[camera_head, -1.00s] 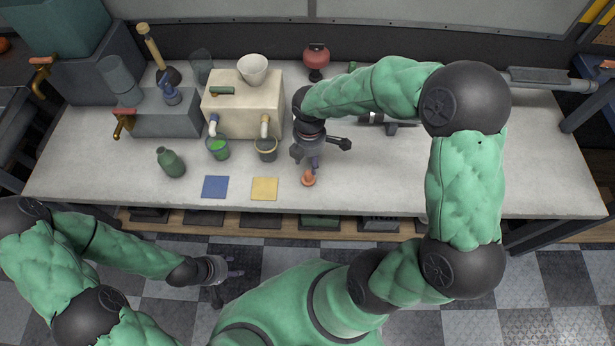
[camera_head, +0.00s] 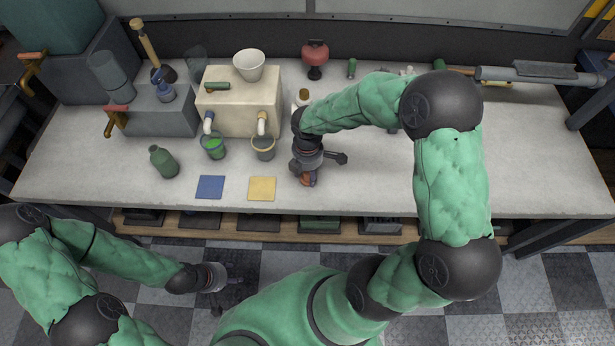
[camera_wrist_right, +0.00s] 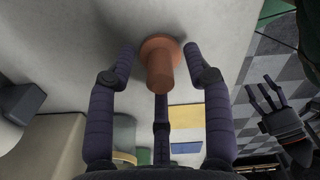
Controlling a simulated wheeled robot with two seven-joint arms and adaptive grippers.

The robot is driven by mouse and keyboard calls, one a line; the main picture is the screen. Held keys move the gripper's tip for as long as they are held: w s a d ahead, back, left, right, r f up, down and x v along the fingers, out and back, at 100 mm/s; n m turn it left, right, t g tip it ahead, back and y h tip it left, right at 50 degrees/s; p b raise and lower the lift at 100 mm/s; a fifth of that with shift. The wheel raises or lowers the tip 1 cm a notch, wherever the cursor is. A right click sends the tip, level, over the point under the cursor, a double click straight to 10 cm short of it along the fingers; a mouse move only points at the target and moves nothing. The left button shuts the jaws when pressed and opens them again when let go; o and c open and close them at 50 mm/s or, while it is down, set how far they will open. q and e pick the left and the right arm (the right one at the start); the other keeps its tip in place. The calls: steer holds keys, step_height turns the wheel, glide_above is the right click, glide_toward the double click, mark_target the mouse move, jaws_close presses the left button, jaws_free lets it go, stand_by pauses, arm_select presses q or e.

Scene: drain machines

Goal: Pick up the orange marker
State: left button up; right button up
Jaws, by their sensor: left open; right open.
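The orange marker (camera_wrist_right: 160,66) is a small orange peg with a wider round base, standing on the table. In the right wrist view it sits between the spread fingers of my right gripper (camera_wrist_right: 163,68), which is open, with gaps at its sides. In the head view my right gripper (camera_head: 307,180) is low over the table's front part and hides most of the orange marker (camera_head: 309,179). My left gripper (camera_head: 232,290) is open and empty in front of the table, over the floor; it also shows in the right wrist view (camera_wrist_right: 262,88).
A yellow square (camera_head: 261,188) and a blue square (camera_head: 210,187) lie left of the right gripper. Behind them stand two cups (camera_head: 213,146) (camera_head: 263,148) under a cream box (camera_head: 238,110) with spouts. A green bottle (camera_head: 163,162) is further left.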

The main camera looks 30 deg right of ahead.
jaws_close()
steer(key=shift+r, duration=0.15)
steer(key=shift+r+p, duration=0.35)
steer(key=shift+r, duration=0.3)
steer(key=s+a+r+p, duration=0.6)
steer(key=s+a+r, duration=0.2)
steer(key=s+r, duration=0.3)
steer(key=shift+a+r+p, duration=0.25)
steer(key=shift+a+p, duration=0.05)
steer(key=shift+p, duration=0.05)
